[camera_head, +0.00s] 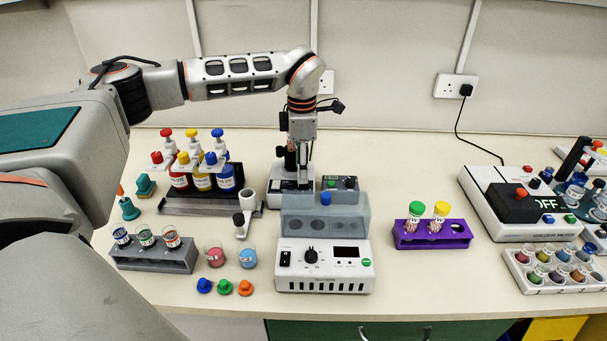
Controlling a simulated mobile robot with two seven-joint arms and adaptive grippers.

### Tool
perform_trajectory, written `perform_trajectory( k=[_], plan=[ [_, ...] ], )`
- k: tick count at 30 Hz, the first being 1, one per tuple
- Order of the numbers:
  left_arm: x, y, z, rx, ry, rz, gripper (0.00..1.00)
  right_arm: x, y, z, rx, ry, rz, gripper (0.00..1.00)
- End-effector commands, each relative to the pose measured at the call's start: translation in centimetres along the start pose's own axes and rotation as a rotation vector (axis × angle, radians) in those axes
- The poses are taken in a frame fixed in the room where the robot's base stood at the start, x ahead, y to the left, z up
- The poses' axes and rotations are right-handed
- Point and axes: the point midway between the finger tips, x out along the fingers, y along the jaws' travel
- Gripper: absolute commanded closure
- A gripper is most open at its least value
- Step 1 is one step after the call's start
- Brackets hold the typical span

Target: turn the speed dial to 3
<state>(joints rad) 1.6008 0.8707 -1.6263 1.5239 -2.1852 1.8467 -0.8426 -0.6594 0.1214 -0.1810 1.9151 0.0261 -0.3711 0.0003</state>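The speed dial (311,255) is a black knob on the front panel of a white device (325,285), with small marks around it. The marks and the dial's pointer are too small to read. A black switch (285,258) is left of the dial and a dark display (346,251) is right of it. My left gripper (299,165) points down behind the device, well back from the dial and not touching it. Its fingertips are hard to make out against the equipment there, so its opening is unclear. My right gripper is not in view.
A translucent blue-grey cover (325,215) stands on the device. Left are a grey tube rack (155,258), two beakers and coloured caps (225,287); behind them is a bottle rack (207,202). A purple rack (433,236) stands right. Bench in front of the device is clear.

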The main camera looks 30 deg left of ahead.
Motion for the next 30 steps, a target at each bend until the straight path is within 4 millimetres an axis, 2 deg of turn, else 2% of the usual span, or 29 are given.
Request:
perform_trajectory(
  k=[3,7,17,18,22,30],
  plan=[
    [1.7,-0.1,0.0,0.001,0.001,-0.002,0.63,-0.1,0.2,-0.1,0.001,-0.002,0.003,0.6],
    [2.9,0.0,0.0,0.001,0.0,0.0,0.63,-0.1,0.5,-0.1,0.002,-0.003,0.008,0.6],
    [3.4,0.0,0.1,0.0,-0.001,0.0,0.63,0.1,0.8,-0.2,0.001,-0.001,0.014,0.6],
    [3.4,0.0,0.1,0.0,-0.001,0.0,0.65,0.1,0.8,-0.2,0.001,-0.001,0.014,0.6],
    [3.4,0.0,0.1,0.0,-0.001,0.0,0.99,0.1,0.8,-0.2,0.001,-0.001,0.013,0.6],
    [3.4,0.0,0.1,-0.008,0.0,0.0,1.0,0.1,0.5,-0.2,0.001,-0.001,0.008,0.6]
  ],
)
